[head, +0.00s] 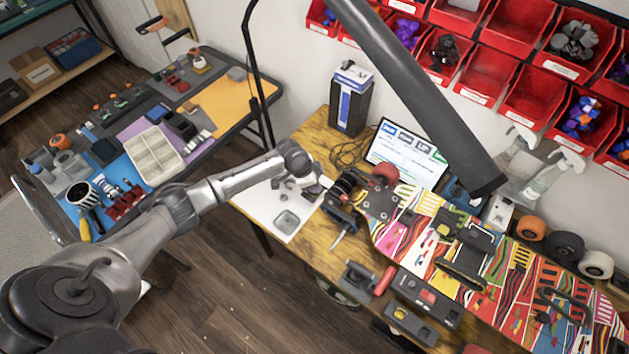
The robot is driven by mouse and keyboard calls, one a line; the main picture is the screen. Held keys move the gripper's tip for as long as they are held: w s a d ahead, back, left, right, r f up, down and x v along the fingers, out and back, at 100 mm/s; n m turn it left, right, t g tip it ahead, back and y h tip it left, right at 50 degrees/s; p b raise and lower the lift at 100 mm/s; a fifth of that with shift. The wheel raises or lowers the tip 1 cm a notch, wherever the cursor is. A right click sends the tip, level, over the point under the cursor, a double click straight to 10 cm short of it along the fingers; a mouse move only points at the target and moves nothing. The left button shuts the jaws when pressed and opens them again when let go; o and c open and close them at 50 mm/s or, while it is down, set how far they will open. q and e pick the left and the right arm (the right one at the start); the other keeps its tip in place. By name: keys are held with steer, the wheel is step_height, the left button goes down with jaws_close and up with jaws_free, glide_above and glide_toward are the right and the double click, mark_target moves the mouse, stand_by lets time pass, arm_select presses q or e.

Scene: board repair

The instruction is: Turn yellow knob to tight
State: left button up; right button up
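I cannot make out a yellow knob in the head view. The colourful patterned board (415,250) lies on the wooden workbench at the right, with a dark metal truck (378,203) and a red wheel (386,173) at its left end. My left arm reaches in from the left, and my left gripper (322,182) is at the board's left end, beside dark clamp-like parts (343,190). The gripper is small and overlaps these parts, so its fingers and any contact are unclear. My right gripper is not in view.
A thick dark tube (425,95) crosses above the bench. A tablet screen (405,152) stands behind the board, below red wall bins (530,88). Black tools (410,318) lie at the front. A second table (235,103) with tools and trays stands left, beyond open floor.

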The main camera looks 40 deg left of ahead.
arm_select(q)
steer(key=shift+o, duration=1.4)
steer(key=v, duration=1.4)
steer(key=shift+f, duration=0.1)
